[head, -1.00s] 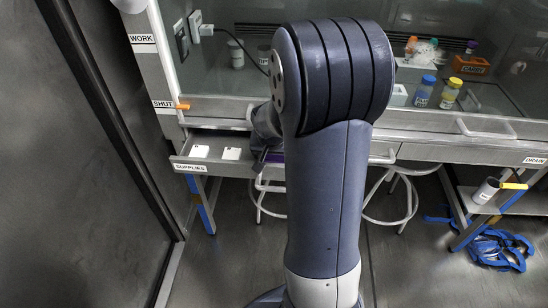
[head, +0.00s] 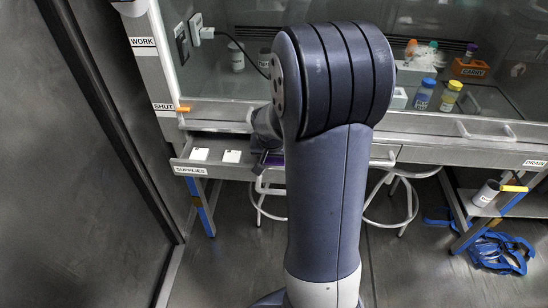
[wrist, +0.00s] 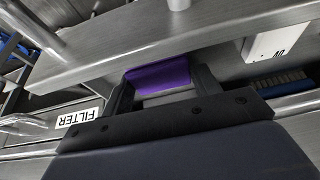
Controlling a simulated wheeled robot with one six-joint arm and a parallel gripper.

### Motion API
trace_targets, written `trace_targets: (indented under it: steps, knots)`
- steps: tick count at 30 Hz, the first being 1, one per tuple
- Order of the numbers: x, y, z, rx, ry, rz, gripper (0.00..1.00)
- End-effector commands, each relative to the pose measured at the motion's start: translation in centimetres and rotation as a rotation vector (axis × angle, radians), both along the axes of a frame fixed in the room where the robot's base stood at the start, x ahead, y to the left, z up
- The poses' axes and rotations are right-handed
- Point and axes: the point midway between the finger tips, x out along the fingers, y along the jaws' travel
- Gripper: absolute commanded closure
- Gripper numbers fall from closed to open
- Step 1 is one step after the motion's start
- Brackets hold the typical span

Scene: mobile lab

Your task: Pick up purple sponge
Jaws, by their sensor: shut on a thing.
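The purple sponge (wrist: 160,75) sits between the two dark fingers of my gripper (wrist: 164,84) in the wrist view. The gripper is shut on it. In the head view, a small purple patch of the sponge (head: 275,159) shows at the right part of the open drawer labelled SUPPLIES (head: 190,171), beside my wrist. My own arm covers much of that drawer's right side. I cannot tell whether the sponge still touches the drawer floor.
Two white boxes (head: 232,156) lie in the drawer, left of my gripper. A blue bristled thing (wrist: 280,82) shows near the right finger. A handle (head: 487,131) and the cabinet's front ledge are above. A stool (head: 392,195) stands below. Blue straps (head: 500,250) lie on the floor.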

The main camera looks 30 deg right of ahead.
Motion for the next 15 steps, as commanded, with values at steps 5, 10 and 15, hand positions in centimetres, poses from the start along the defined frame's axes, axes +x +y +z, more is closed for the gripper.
trace_targets:
  steps: [5,10,15]
  knots:
    - [0.1,0.0,1.4,-0.001,-0.003,0.000,0.63]
    - [0.1,0.0,4.5,-0.002,-0.006,0.000,0.63]
    - [0.1,0.0,8.6,-0.002,-0.006,0.000,0.63]
